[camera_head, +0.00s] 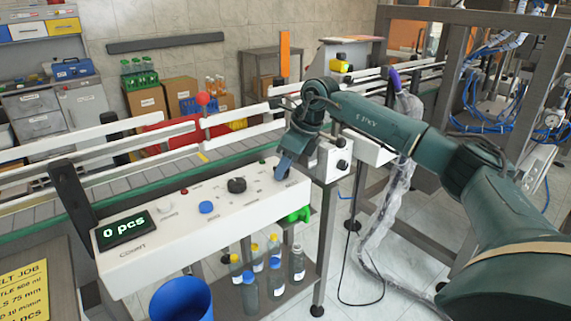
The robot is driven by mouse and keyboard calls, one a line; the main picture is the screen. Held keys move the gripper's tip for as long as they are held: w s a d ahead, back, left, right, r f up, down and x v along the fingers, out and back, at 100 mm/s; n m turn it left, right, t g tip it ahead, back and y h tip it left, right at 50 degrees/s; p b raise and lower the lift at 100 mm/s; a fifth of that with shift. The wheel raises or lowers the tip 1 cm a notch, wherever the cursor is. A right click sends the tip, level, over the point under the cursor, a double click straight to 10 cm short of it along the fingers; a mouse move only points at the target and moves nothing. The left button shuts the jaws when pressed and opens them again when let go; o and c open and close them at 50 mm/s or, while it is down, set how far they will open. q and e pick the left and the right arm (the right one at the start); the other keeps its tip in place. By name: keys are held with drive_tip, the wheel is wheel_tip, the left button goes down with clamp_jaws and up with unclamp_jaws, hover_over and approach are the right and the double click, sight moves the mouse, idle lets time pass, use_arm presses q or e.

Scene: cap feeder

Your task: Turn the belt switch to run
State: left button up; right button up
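A white control panel (130,264) runs along the front of the conveyor. On it are a large black knob (236,185), a blue button (206,207), a pale round knob (165,208), a small red light (184,191) and a display (125,229) reading "0 pcs". The lettering by the knobs is too small to read, so I cannot tell which is the belt switch. My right gripper (282,170) points down at the panel's right end, right of the black knob, and hides the spot beneath it. Whether its fingers are apart or touch anything is unclear. My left gripper is out of view.
The conveyor belt (225,151) with white guide rails lies behind the panel. Several capped bottles (249,291) stand on a shelf below it. A blue bin (180,301) is in front. A dark upright piece (72,200) stands at the panel's left end.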

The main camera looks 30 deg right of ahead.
drive_tip(key=c, duration=0.5)
